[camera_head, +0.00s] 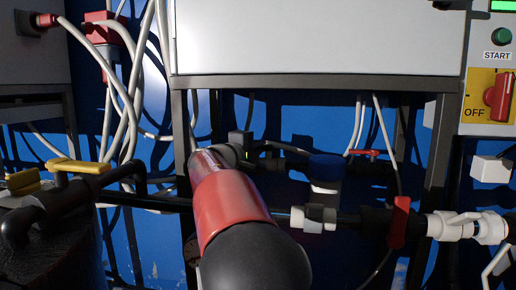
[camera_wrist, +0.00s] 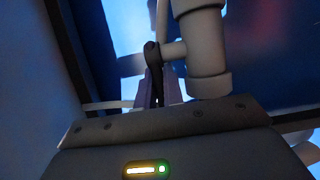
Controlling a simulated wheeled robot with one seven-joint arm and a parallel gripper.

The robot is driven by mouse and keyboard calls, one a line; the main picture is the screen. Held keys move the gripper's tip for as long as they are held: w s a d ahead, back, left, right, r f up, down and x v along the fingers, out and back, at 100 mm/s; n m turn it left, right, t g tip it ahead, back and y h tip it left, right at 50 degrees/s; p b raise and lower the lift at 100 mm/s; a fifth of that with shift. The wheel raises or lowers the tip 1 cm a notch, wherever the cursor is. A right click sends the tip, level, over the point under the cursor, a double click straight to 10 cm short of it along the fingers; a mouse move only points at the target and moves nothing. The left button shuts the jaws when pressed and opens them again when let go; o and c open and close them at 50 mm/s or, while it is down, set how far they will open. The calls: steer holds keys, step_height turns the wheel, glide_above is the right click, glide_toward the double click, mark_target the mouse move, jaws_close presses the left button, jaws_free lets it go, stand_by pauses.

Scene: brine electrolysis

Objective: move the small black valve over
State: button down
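The small black valve (camera_wrist: 152,56) shows in the wrist view as a dark lever at the end of a short side stub on a thick grey-white pipe (camera_wrist: 206,55). My gripper (camera_wrist: 160,86) reaches up to it from below; its narrow fingers are dim and lie close around the lower part of the lever. I cannot tell whether they touch or grip it. In the head view my arm covers the middle, and I cannot make out the fingers or the black valve there.
A white cabinet (camera_head: 320,38) on a dark metal frame (camera_head: 181,130) hangs above my arm. A black pipe with a red-handled valve (camera_head: 399,222) and white fittings (camera_head: 454,227) runs at the right. Yellow-handled valves (camera_head: 78,165) stand at the left. Loose cables (camera_head: 131,90) hang at upper left.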

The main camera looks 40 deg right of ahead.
steer(key=shift+s+f+t+b, duration=0.15)
steer(key=shift+t+b, duration=0.15)
steer(key=shift+b, duration=0.25)
steer(key=shift+a+f+n+t+y+b, duration=0.15)
steer(key=shift+n+t+y+b, duration=0.25)
steer(key=shift+n+t+b, duration=0.45)
steer(key=n+t+y+b, duration=0.2)
steer(key=t, duration=0.1)
steer(key=shift+s+a+b, duration=0.1)
steer(key=shift+s+b, duration=0.25)
steer(key=shift+b, duration=0.05)
steer(key=shift+s+a+r+n+t+y, duration=0.1)
steer(key=shift+r+n+t+y, duration=0.05)
steer(key=shift+n+t+y, duration=0.5)
steer(key=shift+s+a+r+n+t+y, duration=0.1)
steer(key=shift+n+t+y, duration=0.4)
steer(key=shift+t+y, duration=0.1)
steer(key=shift+n+t+y, duration=0.25)
steer(key=shift+n+t, duration=0.05)
steer(key=shift+s+n+t+y+p, duration=0.15)
steer(key=shift+n+t+y+p, duration=0.2)
steer(key=shift+n+t+y, duration=0.25)
steer(key=c, duration=1.8)
jaws_free()
